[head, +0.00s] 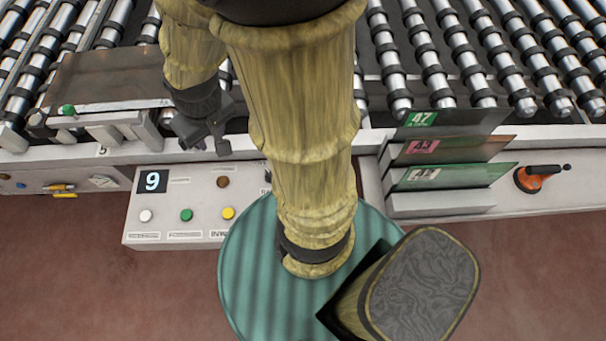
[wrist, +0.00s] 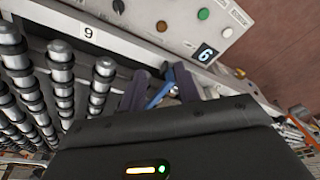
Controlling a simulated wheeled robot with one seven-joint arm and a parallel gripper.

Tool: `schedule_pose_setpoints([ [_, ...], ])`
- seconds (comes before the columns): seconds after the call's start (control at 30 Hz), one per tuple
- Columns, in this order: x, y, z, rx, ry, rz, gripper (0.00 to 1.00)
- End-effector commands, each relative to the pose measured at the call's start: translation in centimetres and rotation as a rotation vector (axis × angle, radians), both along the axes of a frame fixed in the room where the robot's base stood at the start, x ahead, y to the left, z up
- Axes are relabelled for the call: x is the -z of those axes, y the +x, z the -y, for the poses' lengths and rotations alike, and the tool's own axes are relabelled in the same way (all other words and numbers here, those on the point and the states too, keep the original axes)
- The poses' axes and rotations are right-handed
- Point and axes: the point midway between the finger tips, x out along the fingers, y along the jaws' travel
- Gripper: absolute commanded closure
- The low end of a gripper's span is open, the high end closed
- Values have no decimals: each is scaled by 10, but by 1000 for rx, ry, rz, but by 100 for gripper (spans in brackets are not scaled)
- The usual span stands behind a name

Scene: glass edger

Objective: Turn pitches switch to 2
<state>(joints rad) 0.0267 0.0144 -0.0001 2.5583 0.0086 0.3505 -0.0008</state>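A white control panel (head: 165,212) stands at the front of the roller table in the head view. Its small display (head: 152,182) reads 9; in the wrist view the display (wrist: 205,53) appears turned. My arm hides the panel's right part, and its small labels are unreadable. I cannot identify the pitches switch. A brown round control (head: 222,181) is on the upper row and also shows in the wrist view (wrist: 161,26). My gripper (head: 207,148) is over the table's front edge, above and left of that control. Its fingers (wrist: 161,90) are apart; a blue piece shows between them, its contact unclear.
White (head: 146,215), green (head: 186,215) and yellow (head: 228,213) buttons line the lower row. A rack of glass sheets (head: 440,205) and an orange switch with black handle (head: 530,180) are at right. Rollers (head: 440,60) fill the back.

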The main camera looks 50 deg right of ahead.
Motion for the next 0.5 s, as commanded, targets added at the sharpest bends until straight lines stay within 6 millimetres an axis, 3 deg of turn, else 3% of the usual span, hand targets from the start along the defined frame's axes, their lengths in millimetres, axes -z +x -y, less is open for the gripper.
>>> schedule_pose_setpoints([
  [0.27,34,-14,67,312,53,-126,67],
  [0.5,69,-47,126,638,137,-241,67],
])
